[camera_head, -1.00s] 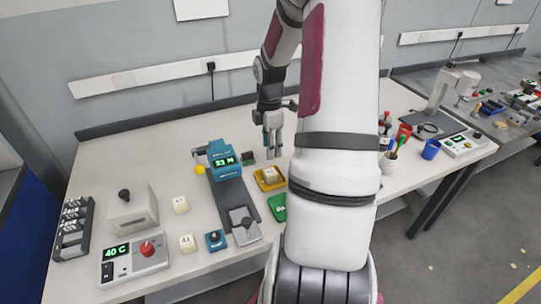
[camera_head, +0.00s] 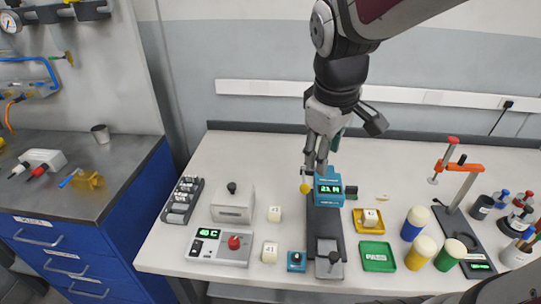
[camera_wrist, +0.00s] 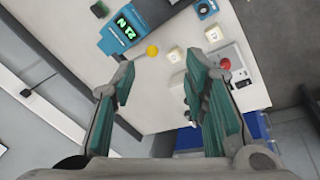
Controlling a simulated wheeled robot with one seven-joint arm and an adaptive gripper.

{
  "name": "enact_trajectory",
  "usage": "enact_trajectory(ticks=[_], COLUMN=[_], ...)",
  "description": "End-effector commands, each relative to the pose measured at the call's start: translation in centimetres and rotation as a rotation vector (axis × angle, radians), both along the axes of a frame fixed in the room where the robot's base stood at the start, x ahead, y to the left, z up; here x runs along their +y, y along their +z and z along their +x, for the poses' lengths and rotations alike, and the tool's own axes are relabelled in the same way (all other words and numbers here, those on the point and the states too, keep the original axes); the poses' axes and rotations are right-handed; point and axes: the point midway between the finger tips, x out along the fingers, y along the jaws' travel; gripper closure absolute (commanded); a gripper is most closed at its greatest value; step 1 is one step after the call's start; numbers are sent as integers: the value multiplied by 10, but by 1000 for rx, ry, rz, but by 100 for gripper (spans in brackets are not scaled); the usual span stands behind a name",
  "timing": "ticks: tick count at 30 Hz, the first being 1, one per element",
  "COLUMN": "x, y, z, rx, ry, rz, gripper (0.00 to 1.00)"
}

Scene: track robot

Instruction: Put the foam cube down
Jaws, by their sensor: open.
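A pale cube (camera_head: 370,217) sits in the yellow tray (camera_head: 356,229) on the workbench, right of the blue display device. Two similar pale cubes, one farther back (camera_head: 274,214) and one marked (camera_head: 270,252) nearer the front, stand left of that device. Which one is the foam cube I cannot tell for sure. My gripper (camera_head: 316,167) is above the back of the bench, over the blue device's left side, left of the tray. In the wrist view my gripper (camera_wrist: 160,72) is open with nothing held; two pale cubes (camera_wrist: 175,55) (camera_wrist: 214,33) show beyond its fingers.
The blue display device (camera_head: 328,186) with its dark rail and a yellow ball (camera_head: 305,188) stand under my gripper. A green tray (camera_head: 378,256), several coloured bottles (camera_head: 415,223) and an orange-armed stand (camera_head: 458,180) are to the right. A control box (camera_head: 220,247) is front left.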

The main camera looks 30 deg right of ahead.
Motion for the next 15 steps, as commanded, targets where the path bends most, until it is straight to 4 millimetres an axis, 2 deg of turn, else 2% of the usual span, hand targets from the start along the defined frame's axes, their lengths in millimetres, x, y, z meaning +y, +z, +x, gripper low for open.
enact_trajectory(ticks=[1, 6, 10, 15], x=[19, 67, 89, 102], y=[10, 28, 32, 33], z=[-10, -48, -72, -87], rx=[-47, -172, -228, -254], ry=[-30, -170, -245, -297], rz=[17, 132, 223, 290], gripper=[59, 59, 59, 59])
